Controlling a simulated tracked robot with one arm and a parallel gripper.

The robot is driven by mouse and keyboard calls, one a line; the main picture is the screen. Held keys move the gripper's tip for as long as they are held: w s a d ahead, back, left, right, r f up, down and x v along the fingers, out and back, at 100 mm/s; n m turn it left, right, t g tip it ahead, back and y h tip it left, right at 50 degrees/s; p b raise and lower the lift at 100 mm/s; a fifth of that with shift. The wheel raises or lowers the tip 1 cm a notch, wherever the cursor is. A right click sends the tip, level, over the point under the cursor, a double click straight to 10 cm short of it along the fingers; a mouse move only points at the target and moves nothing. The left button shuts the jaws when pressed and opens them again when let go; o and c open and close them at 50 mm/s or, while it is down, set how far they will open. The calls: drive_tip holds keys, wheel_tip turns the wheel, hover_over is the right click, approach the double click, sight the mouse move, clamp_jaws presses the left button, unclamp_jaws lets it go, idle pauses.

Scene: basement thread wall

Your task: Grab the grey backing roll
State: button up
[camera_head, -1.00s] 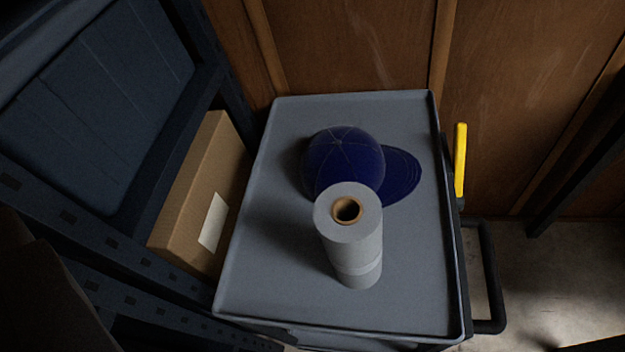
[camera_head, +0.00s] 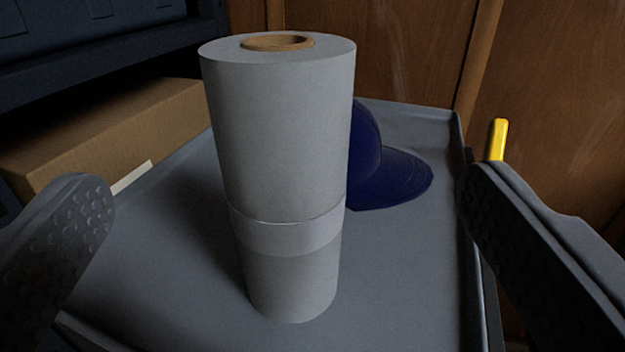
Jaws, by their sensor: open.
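The grey backing roll (camera_head: 285,150) stands upright on the grey tray (camera_head: 150,285), with a brown core showing at its top and a paler band around its lower half. My gripper (camera_head: 285,205) is open, one finger at the left edge of the view and one at the right. The roll appears between the two fingers, with a wide gap on each side. Neither finger appears to touch it.
A dark blue cap (camera_head: 395,178) lies on the tray behind the roll, partly hidden by it. A cardboard box (camera_head: 100,130) is at the left. A yellow handle (camera_head: 497,140) stands beyond the tray's right edge, before a wooden wall (camera_head: 400,50).

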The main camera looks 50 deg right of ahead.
sight(288, 118)
drive_tip(key=b+x, duration=0.1)
drive_tip(key=x, duration=0.5)
drive_tip(key=shift+w+d, duration=0.1)
drive_tip(key=shift+w, duration=0.05)
drive_tip(key=shift+w+a+b+x, duration=0.15)
drive_tip(key=shift+b+x, duration=0.25)
drive_tip(key=shift+x, duration=1.05)
drive_tip(key=shift+w+a+b+x, duration=0.15)
drive_tip(key=shift+b+x, duration=0.25)
drive_tip(key=shift+x, duration=1.05)
drive_tip(key=shift+r, duration=0.1)
drive_tip(key=c, duration=1.7)
drive_tip(key=shift+r, duration=0.15)
